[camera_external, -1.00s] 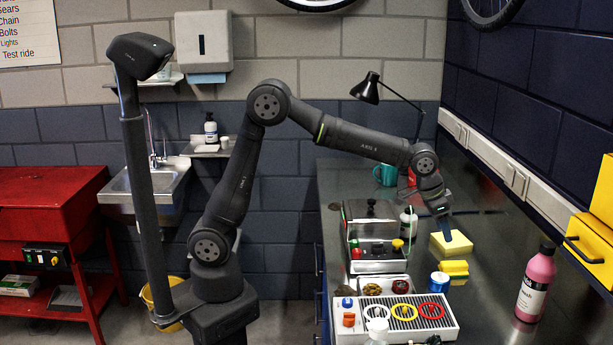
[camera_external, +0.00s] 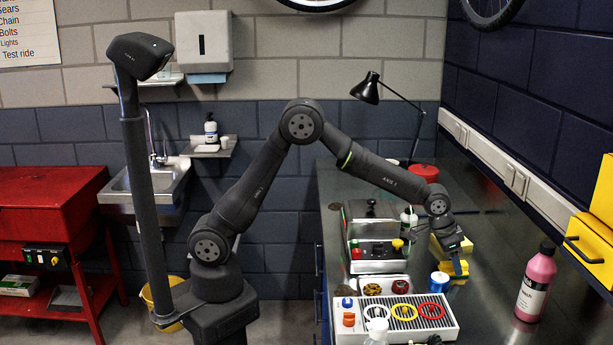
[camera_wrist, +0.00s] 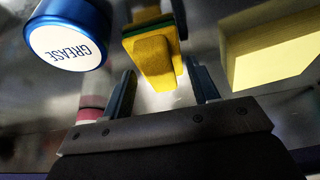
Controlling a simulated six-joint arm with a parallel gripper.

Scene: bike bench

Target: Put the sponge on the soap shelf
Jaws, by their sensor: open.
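The sponge (camera_wrist: 153,60), yellow with a green layer, shows ahead of my gripper in the wrist view. In the external view the sponge (camera_external: 459,282) is on the bench, mostly hidden by my gripper (camera_external: 460,268). My gripper (camera_wrist: 160,80) is open, its two blue-grey fingers on either side of the sponge's near end in the wrist view. I cannot tell whether they touch it. The soap shelf (camera_external: 228,153) is on the wall beside the sink, holding a soap bottle (camera_external: 210,132) and a small white item.
A larger yellow block (camera_wrist: 270,45) lies right of the sponge. A blue grease tin (camera_wrist: 70,35) stands to its left. A tray with coloured rings (camera_external: 404,314), a grey device (camera_external: 372,225) and a pink bottle (camera_external: 537,283) are nearby. The sink (camera_external: 150,187) is left of the shelf.

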